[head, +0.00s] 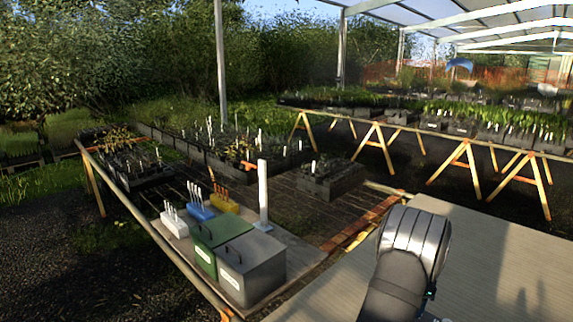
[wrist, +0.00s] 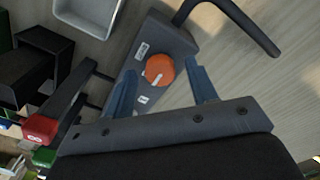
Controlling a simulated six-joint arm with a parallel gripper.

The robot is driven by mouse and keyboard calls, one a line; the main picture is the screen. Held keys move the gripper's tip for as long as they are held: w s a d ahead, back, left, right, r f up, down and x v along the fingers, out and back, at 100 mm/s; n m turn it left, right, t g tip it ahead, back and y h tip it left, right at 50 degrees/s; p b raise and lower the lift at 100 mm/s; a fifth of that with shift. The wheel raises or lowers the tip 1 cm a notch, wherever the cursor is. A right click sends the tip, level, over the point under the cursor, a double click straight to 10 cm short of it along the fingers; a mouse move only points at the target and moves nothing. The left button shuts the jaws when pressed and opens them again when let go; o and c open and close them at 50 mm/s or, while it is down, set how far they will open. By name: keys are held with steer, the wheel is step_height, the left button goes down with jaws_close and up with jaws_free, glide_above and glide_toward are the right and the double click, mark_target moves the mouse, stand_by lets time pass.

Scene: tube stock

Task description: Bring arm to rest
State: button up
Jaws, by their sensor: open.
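My gripper (wrist: 161,66) shows in the wrist view with its two blue fingers spread apart. Nothing is held between them. Beyond the fingertips, in line with the gap, is a dark grey device (wrist: 176,38) with a round orange knob (wrist: 159,69) bearing a white mark. I cannot tell how far the fingers are from it. In the head view, my dark arm rises at the lower right; the gripper itself is not visible there.
In the wrist view, a pale tray (wrist: 88,14) and a red-ended dark object (wrist: 40,128) lie left. The head view shows a green box (head: 204,262), a grey box (head: 252,265), and white (head: 175,228), blue (head: 201,212) and yellow (head: 224,202) holders beside a post (head: 263,195).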

steer(key=m, duration=0.6)
stand_by(0.4)
steer(key=o, duration=1.1)
steer(key=shift+c, duration=0.2)
steer(key=s+d+r+m, duration=0.3)
steer(key=s+d+r, duration=1.5)
steer(key=s+d, duration=0.4)
step_height(320, 180, down, 9)
steer(key=shift+w+a+f, duration=0.2)
steer(key=shift+w, duration=0.05)
